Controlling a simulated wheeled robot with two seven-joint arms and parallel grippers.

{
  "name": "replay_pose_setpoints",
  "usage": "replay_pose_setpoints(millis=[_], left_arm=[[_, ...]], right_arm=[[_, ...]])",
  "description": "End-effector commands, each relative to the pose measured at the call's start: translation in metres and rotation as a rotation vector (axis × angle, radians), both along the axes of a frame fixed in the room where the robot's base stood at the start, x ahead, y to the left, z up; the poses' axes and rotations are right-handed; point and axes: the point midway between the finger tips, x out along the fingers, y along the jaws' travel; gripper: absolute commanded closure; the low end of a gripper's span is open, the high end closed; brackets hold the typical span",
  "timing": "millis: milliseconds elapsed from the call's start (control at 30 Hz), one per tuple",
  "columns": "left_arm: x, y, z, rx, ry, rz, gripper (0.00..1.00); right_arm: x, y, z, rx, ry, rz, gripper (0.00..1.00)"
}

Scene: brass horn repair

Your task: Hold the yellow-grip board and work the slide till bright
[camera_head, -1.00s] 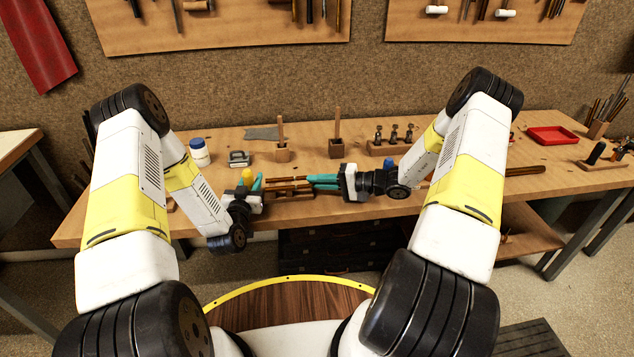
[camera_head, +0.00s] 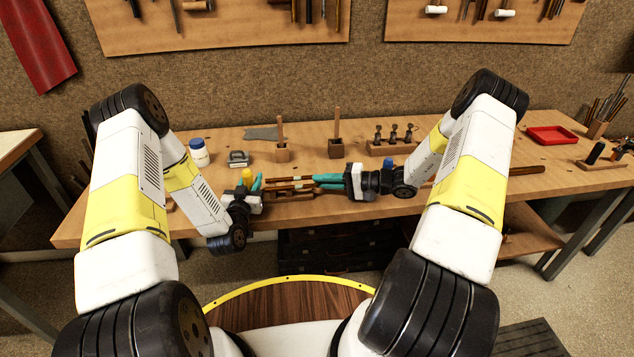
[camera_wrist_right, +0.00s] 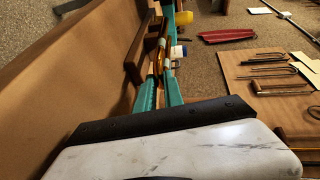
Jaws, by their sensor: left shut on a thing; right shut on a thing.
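The yellow grip (camera_head: 247,176) of the board stands up at my left gripper (camera_head: 259,184), which is shut on the board near the front of the bench. Most of the board is hidden by the gripper and arm. Brown and brass-coloured bars (camera_head: 290,183) of the slide and its wooden support run between the two grippers. My right gripper (camera_head: 322,182) is shut on the slide from the right, with its teal fingers pointing left. In the right wrist view the slide (camera_wrist_right: 163,45) shows between the fingers; its brightness is hard to judge.
Behind stand a blue-capped white jar (camera_head: 199,154), a small grey metal block (camera_head: 239,158), two wooden blocks with upright sticks (camera_head: 282,153) and a rack of small parts (camera_head: 392,147). A red tray (camera_head: 552,135) lies far right. The bench front edge is close below the grippers.

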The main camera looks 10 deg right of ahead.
Motion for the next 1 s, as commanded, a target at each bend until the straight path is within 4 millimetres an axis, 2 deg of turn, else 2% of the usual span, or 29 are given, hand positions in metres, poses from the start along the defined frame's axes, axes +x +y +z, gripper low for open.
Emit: replay_pose_setpoints(millis=[33, 100, 367, 400, 433, 767, 867, 1000], left_arm=[[0.0, 0.0, -0.001, 0.0, 0.001, 0.001, 1.0], [0.0, 0.0, -0.001, 0.0, 0.002, 0.001, 1.0], [0.0, 0.001, -0.001, 0.001, 0.001, 0.001, 1.0], [0.0, 0.001, -0.001, 0.001, 0.001, 0.001, 1.0], [0.0, 0.001, -0.001, 0.001, 0.001, 0.001, 1.0], [0.0, 0.001, -0.001, 0.001, 0.001, 0.002, 1.0], [0.0, 0.001, -0.001, 0.001, 0.001, 0.002, 1.0], [0.0, 0.001, -0.001, 0.001, 0.001, 0.002, 1.0]], right_arm=[[0.001, -0.011, -0.001, -0.004, 0.001, -0.005, 1.0], [0.0, -0.019, -0.001, -0.004, 0.001, -0.004, 1.0], [0.0, -0.019, -0.001, -0.003, 0.002, -0.001, 1.0], [0.0, -0.019, -0.001, -0.003, 0.002, -0.001, 0.82], [0.0, -0.019, -0.001, -0.003, 0.002, -0.001, 0.78], [-0.001, -0.02, 0.0, -0.001, 0.001, -0.001, 0.78], [-0.003, -0.028, 0.002, -0.001, 0.001, -0.004, 0.78], [-0.012, -0.05, 0.006, -0.004, 0.0, -0.006, 0.78]])
